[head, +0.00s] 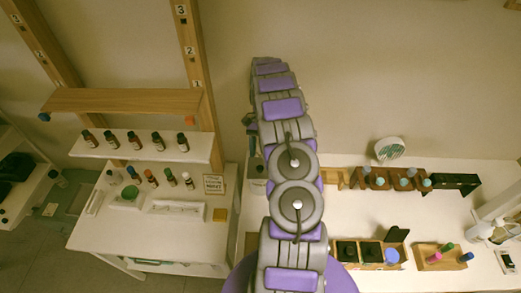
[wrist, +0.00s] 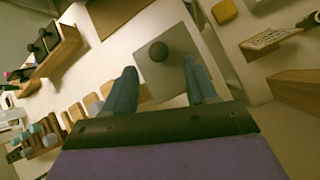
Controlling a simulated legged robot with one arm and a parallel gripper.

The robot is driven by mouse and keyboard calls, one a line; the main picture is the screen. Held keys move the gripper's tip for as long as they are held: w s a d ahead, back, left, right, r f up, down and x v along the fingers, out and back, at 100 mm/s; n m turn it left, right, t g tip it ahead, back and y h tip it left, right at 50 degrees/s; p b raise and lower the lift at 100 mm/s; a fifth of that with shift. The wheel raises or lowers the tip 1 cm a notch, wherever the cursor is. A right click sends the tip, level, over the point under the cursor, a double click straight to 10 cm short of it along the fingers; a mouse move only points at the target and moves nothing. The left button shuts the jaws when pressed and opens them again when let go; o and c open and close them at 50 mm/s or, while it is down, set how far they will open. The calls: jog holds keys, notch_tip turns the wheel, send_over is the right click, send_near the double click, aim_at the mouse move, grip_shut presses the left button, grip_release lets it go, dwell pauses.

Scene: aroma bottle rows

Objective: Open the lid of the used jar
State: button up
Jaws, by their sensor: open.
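In the wrist view, a grey square lid (wrist: 178,78) with a round dark knob (wrist: 158,51) lies ahead of my gripper (wrist: 161,77). This looks like the used jar's lid, but no label shows. My gripper is open, its two blue-grey fingers apart with nothing held between them. The knob appears just beyond the fingertips, between their lines; I cannot tell the exact gap. In the head view, a grey jar (head: 257,187) is partly hidden behind my arm on the white table. My gripper is not clearly visible there.
A wooden rack with bottles (head: 390,181) stands right of my arm. A bottle shelf (head: 144,147) and a small sign (head: 214,184) are left.

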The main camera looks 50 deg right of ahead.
jog(key=shift+r, duration=0.1)
jog(key=s+a+r+b, duration=0.1)
jog(key=s+a+r, duration=0.3)
jog(key=s+a, duration=0.6)
jog(key=shift+s+a+r+b, duration=0.2)
jog(key=shift+s+r+b, duration=0.15)
jog(key=shift+s, duration=0.65)
jog(key=shift+f, duration=0.15)
dwell(0.5)
